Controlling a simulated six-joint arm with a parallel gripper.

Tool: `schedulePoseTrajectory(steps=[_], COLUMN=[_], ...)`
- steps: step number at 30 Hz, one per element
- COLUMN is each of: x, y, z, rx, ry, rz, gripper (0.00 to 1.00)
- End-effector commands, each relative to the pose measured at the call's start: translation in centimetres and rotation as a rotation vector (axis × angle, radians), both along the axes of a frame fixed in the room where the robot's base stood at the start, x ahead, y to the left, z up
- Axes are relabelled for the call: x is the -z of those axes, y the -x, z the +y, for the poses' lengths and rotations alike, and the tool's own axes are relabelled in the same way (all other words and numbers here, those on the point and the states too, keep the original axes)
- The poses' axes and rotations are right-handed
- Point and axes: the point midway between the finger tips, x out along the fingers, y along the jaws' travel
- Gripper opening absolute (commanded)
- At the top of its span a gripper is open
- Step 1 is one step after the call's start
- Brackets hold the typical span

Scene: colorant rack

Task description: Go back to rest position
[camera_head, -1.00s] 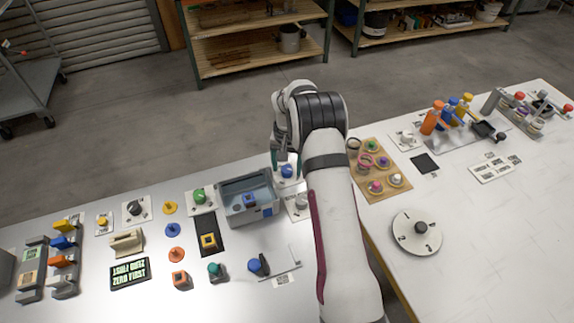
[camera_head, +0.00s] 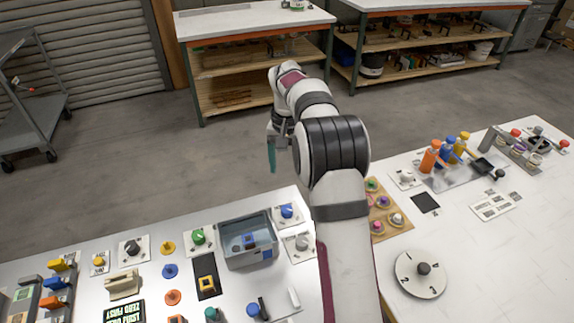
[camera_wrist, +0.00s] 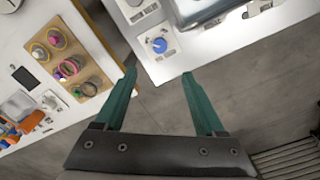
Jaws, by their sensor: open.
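My gripper (camera_head: 272,153) is raised above and beyond the far edge of the near table, over the floor, in the head view. In the wrist view its two green fingers (camera_wrist: 160,78) are spread apart with nothing between them. A blue knob (camera_head: 287,210) on a white plate sits at the table's far edge, apart from the gripper. The blue knob also shows in the wrist view (camera_wrist: 159,45), beyond the fingertips.
A grey bin (camera_head: 247,257) holding a blue square piece stands left of my arm. A wooden board with coloured rings (camera_head: 383,228) and a round white dial (camera_head: 420,272) lie to the right. Workbenches (camera_head: 254,22) stand at the back. Floor between is clear.

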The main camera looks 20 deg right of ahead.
Motion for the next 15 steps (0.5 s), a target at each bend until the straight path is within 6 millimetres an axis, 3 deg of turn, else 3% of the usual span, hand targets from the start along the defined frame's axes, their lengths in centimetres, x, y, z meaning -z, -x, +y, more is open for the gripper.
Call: schedulePoseTrajectory(steps=[10,13,15], x=[-0.6,-3.9,-6.6], y=[0.6,3.9,8.7], z=[0.4,2.7,5.2], rx=[-0.003,-0.019,-0.034], ry=[-0.003,-0.021,-0.044], rz=[-0.002,-0.006,-0.007], gripper=[0.72,0.72,0.72])
